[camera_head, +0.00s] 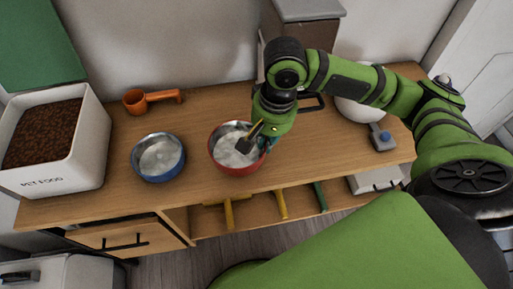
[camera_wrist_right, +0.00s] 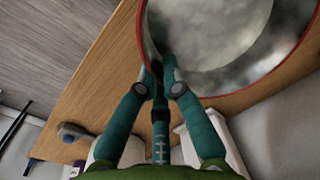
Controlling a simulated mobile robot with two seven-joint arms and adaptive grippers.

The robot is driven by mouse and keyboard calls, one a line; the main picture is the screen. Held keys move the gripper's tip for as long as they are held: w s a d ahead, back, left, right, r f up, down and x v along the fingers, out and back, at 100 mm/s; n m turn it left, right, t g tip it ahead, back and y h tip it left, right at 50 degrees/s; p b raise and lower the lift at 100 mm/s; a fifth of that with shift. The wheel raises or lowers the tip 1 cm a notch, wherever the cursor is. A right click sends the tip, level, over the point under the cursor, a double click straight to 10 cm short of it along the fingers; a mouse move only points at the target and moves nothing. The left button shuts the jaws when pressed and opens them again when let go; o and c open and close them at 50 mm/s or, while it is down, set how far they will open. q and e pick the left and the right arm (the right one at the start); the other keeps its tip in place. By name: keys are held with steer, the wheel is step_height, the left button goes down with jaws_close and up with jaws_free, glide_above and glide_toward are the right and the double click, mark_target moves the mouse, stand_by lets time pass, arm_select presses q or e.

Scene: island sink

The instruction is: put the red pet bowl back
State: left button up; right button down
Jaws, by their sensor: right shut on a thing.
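The red pet bowl (camera_head: 238,168) has a grey metallic inside and sits on, or just over, the wooden counter in the head view. I cannot tell whether it touches the wood. In the right wrist view the bowl (camera_wrist_right: 215,45) fills the top, with its red rim close by. My right gripper (camera_head: 258,141) is at the bowl's right side, shut on its rim. Its teal fingers (camera_wrist_right: 160,75) meet at the rim's near edge in the wrist view. My left gripper is not in view.
A blue bowl (camera_head: 158,157) stands left of the red one. A white bin of brown kibble (camera_head: 55,140) is at the far left, with an orange scoop (camera_head: 150,98) behind the blue bowl. A grey-lidded container (camera_head: 306,12) stands at the back. The counter (camera_head: 200,105) has bare wood between them.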

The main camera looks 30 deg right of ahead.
mark_target(256, 139)
steer(key=w, duration=0.1)
steer(key=w+f, duration=0.2)
steer(key=w, duration=0.1)
steer(key=shift+a+f, duration=0.25)
step_height(256, 139, down, 4)
steer(key=shift+r+b, duration=0.1)
steer(key=shift+b, duration=0.25)
steer(key=shift+s, duration=0.1)
steer(key=c, duration=1.4)
jaws_free()
steer(key=shift+f, duration=0.2)
steer(key=shift+r, duration=0.35)
steer(key=r, duration=0.4)
steer(key=r+p, duration=0.1)
steer(key=r, duration=0.2)
steer(key=d+r, duration=0.1)
steer(key=r, duration=0.3)
steer(key=shift+s+r+p, duration=0.25)
steer(key=shift+r+p, duration=0.05)
